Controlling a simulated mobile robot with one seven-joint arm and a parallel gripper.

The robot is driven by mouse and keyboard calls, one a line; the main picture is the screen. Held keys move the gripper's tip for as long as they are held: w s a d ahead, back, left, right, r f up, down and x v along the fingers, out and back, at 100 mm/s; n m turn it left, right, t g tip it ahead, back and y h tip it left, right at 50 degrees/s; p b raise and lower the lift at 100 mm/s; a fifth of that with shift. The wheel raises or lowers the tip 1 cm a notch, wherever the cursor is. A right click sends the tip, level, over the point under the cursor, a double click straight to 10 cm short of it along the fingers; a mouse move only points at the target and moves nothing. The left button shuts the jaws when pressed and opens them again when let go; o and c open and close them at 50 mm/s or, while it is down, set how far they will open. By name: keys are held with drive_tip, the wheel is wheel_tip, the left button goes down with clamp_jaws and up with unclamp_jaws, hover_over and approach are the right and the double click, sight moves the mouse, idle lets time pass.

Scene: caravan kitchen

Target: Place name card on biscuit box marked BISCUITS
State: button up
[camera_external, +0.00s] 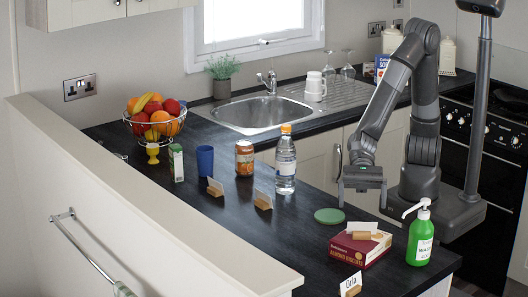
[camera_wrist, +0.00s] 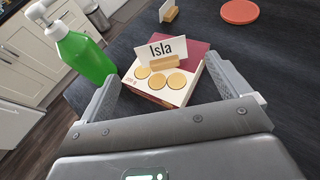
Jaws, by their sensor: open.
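The red and cream biscuit box (camera_external: 345,246) lies on the dark worktop near its front corner. Its side reads ALMOND BISCUITS in the external view. A white name card reading Isla (camera_wrist: 161,51), in a wooden holder (camera_wrist: 158,65), stands upright on the box in the wrist view; the external view shows its wooden block (camera_external: 362,235) there. My gripper (camera_external: 361,203) is open and empty above the box. In the wrist view, its fingers (camera_wrist: 162,75) are spread either side of the card, apparently clear of it.
A green pump bottle (camera_external: 420,238) stands close right of the box. Another card, Orla (camera_external: 351,285), stands in front. A green disc (camera_external: 329,215) lies left of the box. Two more cards (camera_external: 214,187) (camera_external: 263,200) and a water bottle (camera_external: 285,165) stand further left.

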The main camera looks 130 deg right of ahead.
drive_tip(key=s+d+r+m+t+h, duration=0.1)
drive_tip(key=s+d+r+m+h, duration=0.3)
drive_tip(key=d+m, duration=0.6)
drive_tip(key=s+d+r+m+t+h, duration=0.15)
drive_tip(key=d+r+m+h, duration=0.45)
drive_tip(key=m, duration=0.9)
drive_tip(key=s+d+f+m+g, duration=0.1)
drive_tip(key=s+m+g, duration=0.5)
drive_tip(key=s+m, duration=1.4)
drive_tip(key=shift+s, duration=0.4)
